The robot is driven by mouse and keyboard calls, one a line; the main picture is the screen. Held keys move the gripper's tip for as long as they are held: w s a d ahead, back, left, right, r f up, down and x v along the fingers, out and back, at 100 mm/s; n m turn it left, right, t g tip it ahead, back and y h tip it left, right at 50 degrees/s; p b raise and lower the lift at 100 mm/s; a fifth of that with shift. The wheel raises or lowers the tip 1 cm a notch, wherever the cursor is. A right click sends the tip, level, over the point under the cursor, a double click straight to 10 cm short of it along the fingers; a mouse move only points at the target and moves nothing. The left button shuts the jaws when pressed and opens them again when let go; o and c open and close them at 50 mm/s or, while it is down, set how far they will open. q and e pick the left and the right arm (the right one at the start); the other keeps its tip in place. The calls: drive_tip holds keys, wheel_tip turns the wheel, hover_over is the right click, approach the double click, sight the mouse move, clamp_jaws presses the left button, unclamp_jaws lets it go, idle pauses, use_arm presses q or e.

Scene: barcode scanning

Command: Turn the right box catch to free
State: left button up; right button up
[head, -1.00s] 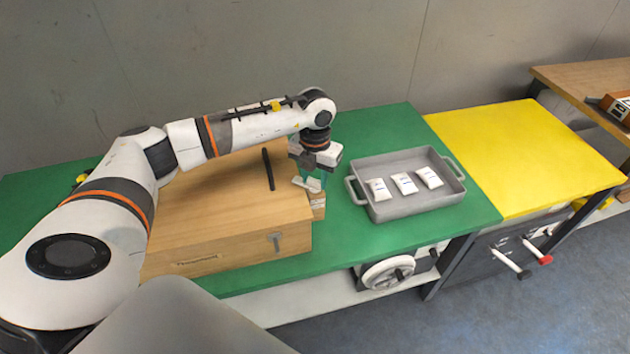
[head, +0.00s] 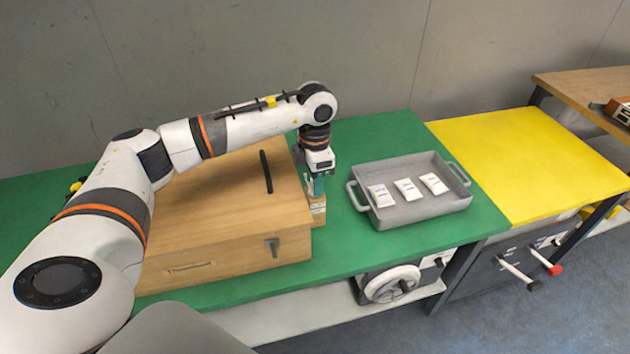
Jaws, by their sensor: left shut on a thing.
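The wooden box (head: 225,215) stands closed on the green table top, with a black bar handle (head: 266,171) on its lid. The right box catch (head: 272,246) is a small grey metal piece near the right end of the box's front face. Its exact turn is too small to tell. My left gripper (head: 316,190) points down beside the box's right side, above a small wooden block (head: 318,210). It is shut on a small pale thing, mostly hidden between its fingers, and is apart from the catch. My right gripper is not in view.
A grey tray (head: 427,212) with three white packets (head: 408,188) stands right of the box. A yellow table top (head: 530,160) adjoins on the right. A handwheel (head: 392,284) is below the green table's front edge. My left arm spans over the box.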

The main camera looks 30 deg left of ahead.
use_arm(q)
drive_tip(key=shift+r+m, duration=0.15)
drive_tip(key=shift+m, duration=0.15)
idle(0.4)
drive_tip(key=o, duration=1)
wheel_tip(320, 180, up, 12)
drive_tip(key=shift+f+b, duration=0.1)
drive_tip(key=shift+b, duration=0.65)
